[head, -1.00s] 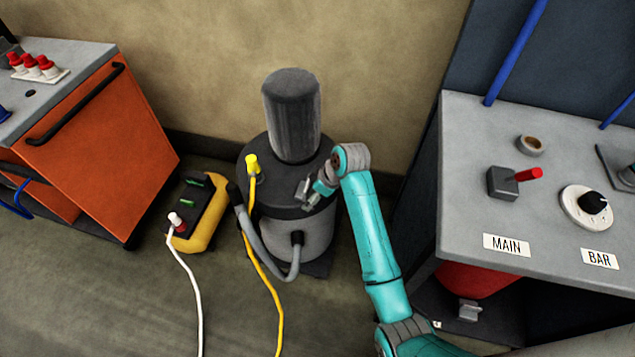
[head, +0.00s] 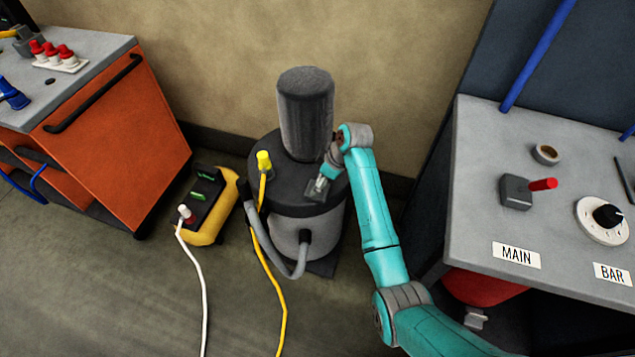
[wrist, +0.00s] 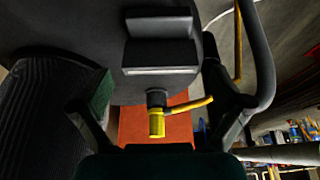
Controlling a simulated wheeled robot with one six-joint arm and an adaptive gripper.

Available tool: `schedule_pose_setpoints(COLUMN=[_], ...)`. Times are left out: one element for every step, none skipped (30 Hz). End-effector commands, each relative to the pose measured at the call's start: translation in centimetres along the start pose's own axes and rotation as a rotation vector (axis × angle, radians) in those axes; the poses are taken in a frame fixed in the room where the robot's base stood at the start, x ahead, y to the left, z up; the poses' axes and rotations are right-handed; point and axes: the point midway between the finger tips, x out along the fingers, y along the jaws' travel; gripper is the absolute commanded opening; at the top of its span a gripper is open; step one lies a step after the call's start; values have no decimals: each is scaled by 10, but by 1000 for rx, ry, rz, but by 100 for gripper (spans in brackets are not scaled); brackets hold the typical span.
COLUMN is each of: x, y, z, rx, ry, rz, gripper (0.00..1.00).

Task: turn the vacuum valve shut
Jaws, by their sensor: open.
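The vacuum valve is most likely the grey block with a red lever (head: 542,184) on the grey bench at right, behind the MAIN label (head: 516,255). The lever points to the right. My gripper (head: 325,178) is far from it, low over the dark top of the grey pump (head: 298,237). In the wrist view my gripper (wrist: 165,113) is open, with its dark fingers apart and nothing held. A dark box with a pale strip (wrist: 160,71) on the pump and a yellow plug (wrist: 157,122) lie ahead of it. The lever is outside the wrist view.
A white dial with a black knob (head: 605,217) and a tape roll (head: 546,153) sit on the bench. A yellow power box (head: 213,222) stands left of the pump, with white and yellow cables on the floor. An orange cabinet (head: 118,155) stands at far left.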

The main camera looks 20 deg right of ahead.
Motion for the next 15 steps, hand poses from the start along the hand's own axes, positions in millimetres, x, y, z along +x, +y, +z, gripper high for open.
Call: schedule_pose_setpoints(x=[6,10,14,16,18,20,21,22,23,23,24,24,24,23,23], y=[0,0,0,0,0,0,0,0,0,0,0,0,0,0,0], z=[0,0,0,0,0,0,0,0,0,0,0,0,0,0,0], rx=[0,0,0,0,0,0,0,0,0,0,0,0,0,0,0], ry=[-1,-1,0,0,0,0,0,0,0,0,0,1,1,1,1], rz=[-2,-2,-1,-1,0,-1,-1,0,0,0,0,1,1,1,1], gripper=[100,100,100,100,100,100,100,100,100,100,100,100,100,100,100])
